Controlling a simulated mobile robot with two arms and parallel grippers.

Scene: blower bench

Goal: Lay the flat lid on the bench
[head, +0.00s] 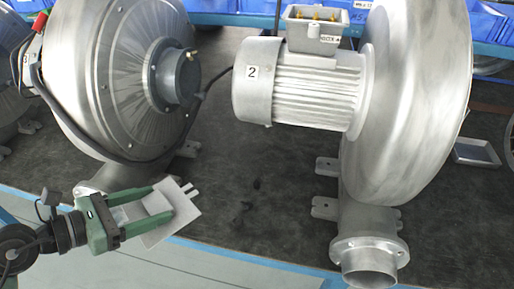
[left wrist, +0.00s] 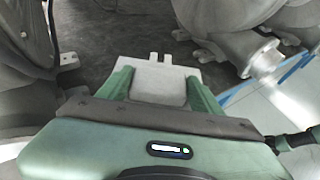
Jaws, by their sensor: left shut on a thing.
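My left gripper (head: 148,205) is shut on the flat lid (head: 182,222), a thin light-grey plate with small prongs at its far end. The lid is held tilted above the front edge of the dark bench (head: 280,215), apart from its surface as far as I can tell. In the left wrist view the lid (left wrist: 158,78) sits between the two green fingers of the gripper (left wrist: 158,90), with its prongs pointing away. An open terminal box (head: 315,30) with brass studs tops the motor marked 2. My right gripper is not in view.
The motor (head: 300,85) and its large blower housing (head: 415,100) fill the right, with an outlet flange (head: 369,255) at the front edge. Another blower (head: 125,80) stands at left with a black cable. Bare bench lies between them. A small metal tray (head: 476,152) is far right.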

